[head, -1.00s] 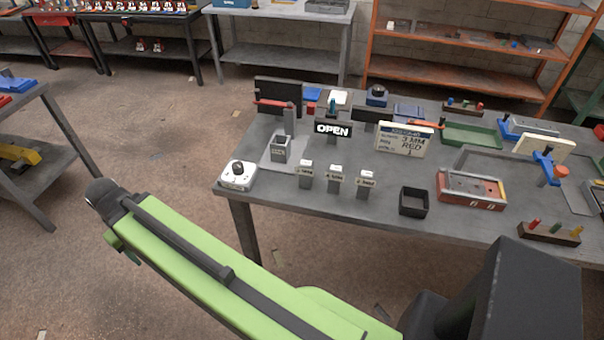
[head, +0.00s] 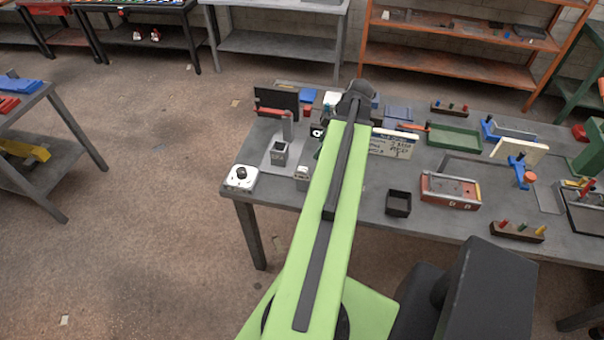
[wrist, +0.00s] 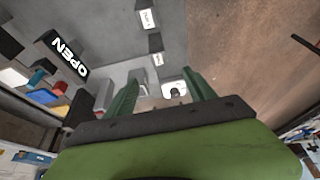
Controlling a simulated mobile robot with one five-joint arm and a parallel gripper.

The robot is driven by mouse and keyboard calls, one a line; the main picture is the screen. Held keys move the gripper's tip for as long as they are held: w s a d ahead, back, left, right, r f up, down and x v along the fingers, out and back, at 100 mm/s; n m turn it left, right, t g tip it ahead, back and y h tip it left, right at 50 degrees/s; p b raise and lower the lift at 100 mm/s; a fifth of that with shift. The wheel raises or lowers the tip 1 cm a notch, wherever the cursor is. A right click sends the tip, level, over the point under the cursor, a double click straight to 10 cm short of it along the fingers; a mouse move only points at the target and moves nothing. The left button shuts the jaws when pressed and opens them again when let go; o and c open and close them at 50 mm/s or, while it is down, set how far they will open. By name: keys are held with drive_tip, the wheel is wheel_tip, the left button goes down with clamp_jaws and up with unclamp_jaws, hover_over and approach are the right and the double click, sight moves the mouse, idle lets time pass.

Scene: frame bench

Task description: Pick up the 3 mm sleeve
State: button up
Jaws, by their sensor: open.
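Small grey blocks with white labels stand on the bench. One labelled block (head: 302,174) shows in the head view, left of my arm; my arm hides that area's right side. The wrist view shows a labelled block (wrist: 147,19) at the top and another labelled block (wrist: 155,42) below it. The labels are too small to read, so I cannot tell which is the 3 mm sleeve. My gripper (wrist: 160,88) is open and empty, its green fingers apart above the bench. A work card (head: 393,143) reading "3 MM" is partly covered by my arm.
A white box with a black knob (head: 240,177) sits at the bench's left corner. An OPEN sign (wrist: 65,53) stands at left in the wrist view. A black open bin (head: 398,203) and a red tray (head: 450,190) stand right of my arm.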

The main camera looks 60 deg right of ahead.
sight(304, 169)
drive_tip(key=b+x, duration=0.5)
drive_tip(key=x, duration=0.1)
drive_tip(key=b+x, duration=0.6)
drive_tip(key=shift+s+d+f, duration=0.1)
drive_tip(key=shift+s+f, duration=0.05)
drive_tip(key=shift+s, duration=0.1)
drive_tip(key=shift+w+f+b, duration=0.15)
drive_tip(key=shift+w+b, duration=0.1)
drive_tip(key=shift+b, duration=0.1)
drive_tip(key=b+x, duration=0.5)
drive_tip(key=shift+d+f, duration=0.15)
drive_tip(key=shift+r, duration=0.2)
clamp_jaws()
